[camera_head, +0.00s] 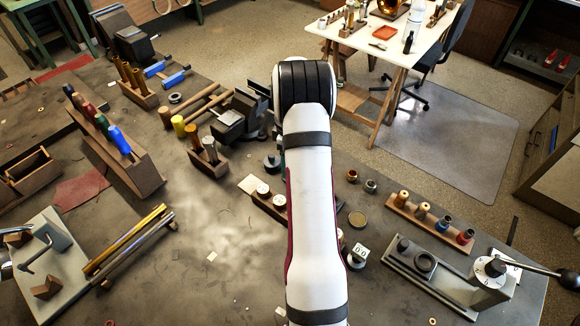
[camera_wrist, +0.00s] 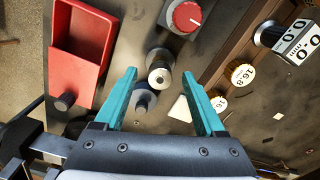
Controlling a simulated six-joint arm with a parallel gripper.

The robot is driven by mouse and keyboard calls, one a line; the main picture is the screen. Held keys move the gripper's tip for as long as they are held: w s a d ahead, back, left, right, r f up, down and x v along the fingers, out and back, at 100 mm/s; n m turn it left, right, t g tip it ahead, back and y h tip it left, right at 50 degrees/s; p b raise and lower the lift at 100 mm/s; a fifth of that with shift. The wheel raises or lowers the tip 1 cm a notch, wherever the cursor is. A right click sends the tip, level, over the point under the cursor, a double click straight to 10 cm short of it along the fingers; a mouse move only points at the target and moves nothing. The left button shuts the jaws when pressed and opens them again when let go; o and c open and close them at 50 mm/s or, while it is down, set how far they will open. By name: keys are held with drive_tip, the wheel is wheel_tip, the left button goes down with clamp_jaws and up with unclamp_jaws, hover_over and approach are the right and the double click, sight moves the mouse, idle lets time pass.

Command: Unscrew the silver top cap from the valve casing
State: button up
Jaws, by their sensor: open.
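My gripper (camera_wrist: 160,73) shows in the wrist view with its two teal fingers apart and nothing held between them. A small metal cylinder with a round, silvery end and a dark centre (camera_wrist: 159,77) appears between the fingertips; it looks like the valve casing with its cap, but I cannot tell where cap and casing meet. No finger visibly touches it. A grey round piece (camera_wrist: 143,101) with a dark stud is just below it, near the left finger. In the head view my arm hides most of the gripper and the casing area.
In the wrist view a red tray (camera_wrist: 79,52) stands left, a red knob (camera_wrist: 186,17) above, and white round dials (camera_wrist: 243,75) and a counter (camera_wrist: 297,42) right. In the head view a wooden tool rack (camera_head: 130,165) stands left; the bench's lower middle is mostly clear.

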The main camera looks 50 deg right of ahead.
drive_tip(key=shift+o, duration=0.8)
drive_tip(key=m, duration=0.3)
drive_tip(key=shift+m, duration=0.4)
drive_tip(key=m, duration=0.8)
drive_tip(key=shift+m, duration=0.3)
drive_tip(key=m, duration=0.3)
drive_tip(key=shift+m, duration=0.3)
drive_tip(key=shift+c, duration=0.2)
clamp_jaws()
drive_tip(key=n, duration=0.4)
